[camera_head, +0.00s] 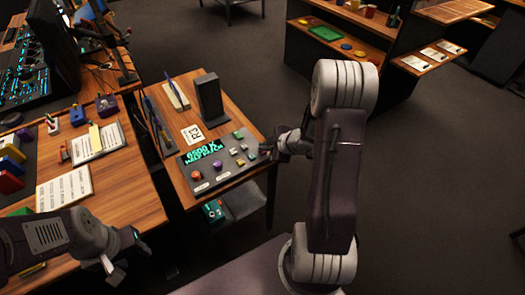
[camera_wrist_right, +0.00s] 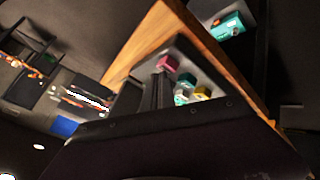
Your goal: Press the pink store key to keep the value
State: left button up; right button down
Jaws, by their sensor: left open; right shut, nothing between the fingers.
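The grey panel (camera_head: 213,181) lies on a small wooden table, with a green-lit display (camera_head: 203,151) and a purple ball (camera_head: 217,164). In the right wrist view a pink key (camera_wrist_right: 168,63) stands at the upper part of the panel, beside a teal key (camera_wrist_right: 188,80) and a yellow key (camera_wrist_right: 202,93). In the head view the pink key is too small to tell for sure. My right gripper (camera_head: 268,147) is shut and empty at the panel's right edge; its dark fingers (camera_wrist_right: 160,92) show below the pink key. My left gripper (camera_head: 114,268) is open and empty, low at the left.
A dark upright stand (camera_head: 209,100) and a printed card (camera_head: 193,134) stand behind the panel. A teal box (camera_head: 213,211) sits below the table's front edge. A larger desk (camera_head: 135,198) with papers is at left. Open floor lies right of my right arm.

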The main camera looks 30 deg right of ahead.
aim_at(265, 152)
jog(key=shift+f, duration=0.3)
dwell(0.5)
jog(key=shift+r+p, duration=0.75)
jog(key=shift+r, duration=0.15)
notch_tip(265, 152, up, 5)
jog(key=p, duration=0.5)
jog(key=shift+r, duration=0.1)
dwell(0.3)
